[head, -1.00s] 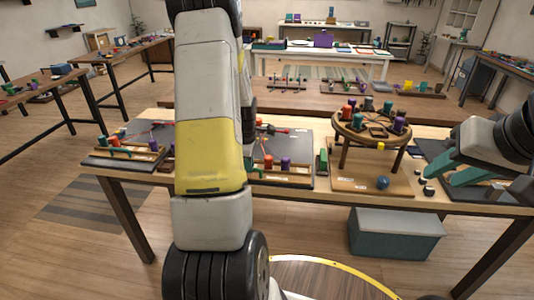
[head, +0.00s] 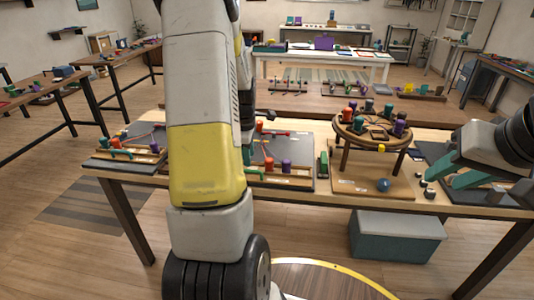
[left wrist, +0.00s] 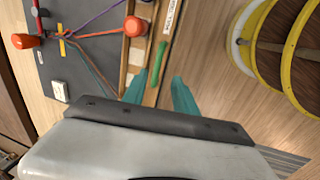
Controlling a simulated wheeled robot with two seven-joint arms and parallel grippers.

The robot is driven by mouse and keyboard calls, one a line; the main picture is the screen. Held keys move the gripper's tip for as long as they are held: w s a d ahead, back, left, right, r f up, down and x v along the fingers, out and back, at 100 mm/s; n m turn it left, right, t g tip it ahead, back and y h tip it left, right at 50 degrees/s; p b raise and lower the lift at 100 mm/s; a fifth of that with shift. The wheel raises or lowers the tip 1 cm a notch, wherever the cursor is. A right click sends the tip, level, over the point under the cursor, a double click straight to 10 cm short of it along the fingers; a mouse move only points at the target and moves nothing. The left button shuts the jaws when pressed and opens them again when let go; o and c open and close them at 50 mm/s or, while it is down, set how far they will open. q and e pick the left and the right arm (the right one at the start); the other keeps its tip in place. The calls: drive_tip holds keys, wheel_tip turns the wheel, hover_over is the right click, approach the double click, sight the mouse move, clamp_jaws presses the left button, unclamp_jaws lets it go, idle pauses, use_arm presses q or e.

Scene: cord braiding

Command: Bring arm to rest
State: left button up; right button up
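My left arm (head: 205,120) stands upright across the left middle of the head view, hiding part of the table. Its gripper is hidden there.
A round wooden stand (head: 372,128) with coloured bobbins stands on the table (head: 285,195). A blue ball (head: 383,184) lies before it. A teal-grey bin (head: 397,238) sits below the table edge. Other tables stand behind and left.

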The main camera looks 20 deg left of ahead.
use_arm(q)
drive_tip(key=shift+s+r, duration=0.15)
drive_tip(key=shift+r, duration=0.45)
drive_tip(key=s+d+r+m+t+h, duration=0.1)
drive_tip(key=s+d+r+m, duration=0.35)
drive_tip(key=d+r, duration=0.2)
drive_tip(key=s+d+r+m+t, duration=0.1)
drive_tip(key=s+d+r+m, duration=0.2)
drive_tip(key=d+r+m, duration=0.35)
drive_tip(key=s+d+r+m+t, duration=0.1)
drive_tip(key=s+d+r+m, duration=0.2)
drive_tip(key=s, duration=0.4)
drive_tip(key=s+d+r+m+t+h, duration=0.1)
drive_tip(key=s+d+r+m, duration=0.3)
drive_tip(key=s+m, duration=0.3)
drive_tip(key=shift+r+h, duration=0.3)
drive_tip(key=shift+r, duration=0.05)
